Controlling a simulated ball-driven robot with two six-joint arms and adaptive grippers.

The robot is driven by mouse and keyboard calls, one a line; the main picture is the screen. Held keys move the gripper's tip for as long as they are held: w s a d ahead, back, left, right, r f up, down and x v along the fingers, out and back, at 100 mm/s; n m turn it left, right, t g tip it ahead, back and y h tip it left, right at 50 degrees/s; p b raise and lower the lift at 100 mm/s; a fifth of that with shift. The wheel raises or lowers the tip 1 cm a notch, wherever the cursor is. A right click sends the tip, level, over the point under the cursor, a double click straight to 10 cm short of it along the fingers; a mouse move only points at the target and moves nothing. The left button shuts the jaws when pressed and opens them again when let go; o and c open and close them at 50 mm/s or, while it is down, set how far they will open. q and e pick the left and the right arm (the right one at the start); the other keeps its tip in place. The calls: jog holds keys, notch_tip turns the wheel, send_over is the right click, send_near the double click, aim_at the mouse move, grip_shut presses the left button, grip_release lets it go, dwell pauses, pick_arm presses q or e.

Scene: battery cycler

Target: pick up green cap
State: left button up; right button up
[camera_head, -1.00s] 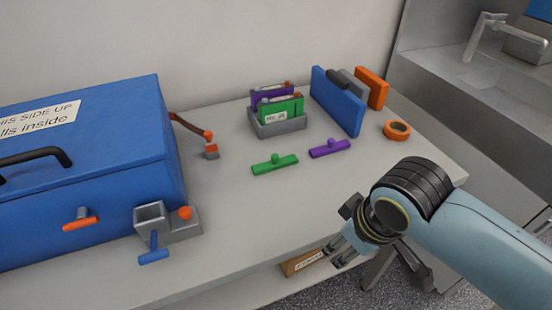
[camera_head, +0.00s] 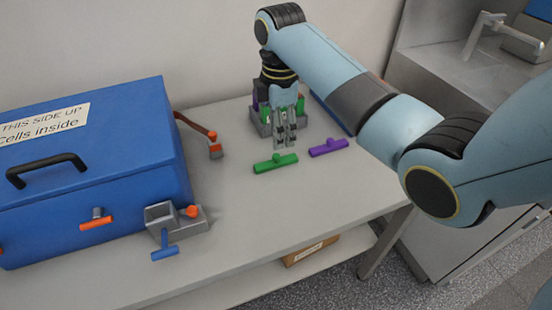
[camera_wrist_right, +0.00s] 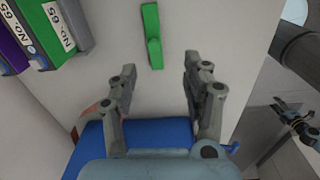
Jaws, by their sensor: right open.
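The green cap (camera_head: 275,163) is a bar with a small knob, lying on the grey table in front of the cell holder. It also shows in the right wrist view (camera_wrist_right: 152,36), upper middle. My right gripper (camera_head: 285,143) is open and points down just behind and slightly above the cap in the head view. In the right wrist view its empty fingers (camera_wrist_right: 158,85) are spread, with the cap beyond the gap between them. My left gripper is not in the head view; what looks like it (camera_wrist_right: 300,125) shows at the right edge of the wrist view.
A purple cap (camera_head: 328,147) lies to the right of the green one. The grey holder (camera_head: 262,128) with cells stands behind, partly hidden by my gripper. A big blue box (camera_head: 85,190) and a grey fixture (camera_head: 180,224) are on the left. The front table area is clear.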

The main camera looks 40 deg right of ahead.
aim_at(276, 155)
jog(key=shift+w+r+n, duration=0.15)
jog(key=shift+w+n, duration=0.15)
jog(key=shift+w, duration=0.1)
jog(key=f, duration=1)
jog(key=shift+w+f+b, duration=0.15)
jog(key=shift+w+b, duration=0.05)
jog(key=shift+b, duration=0.2)
jog(key=c, duration=0.9)
jog(key=shift+c, duration=0.2)
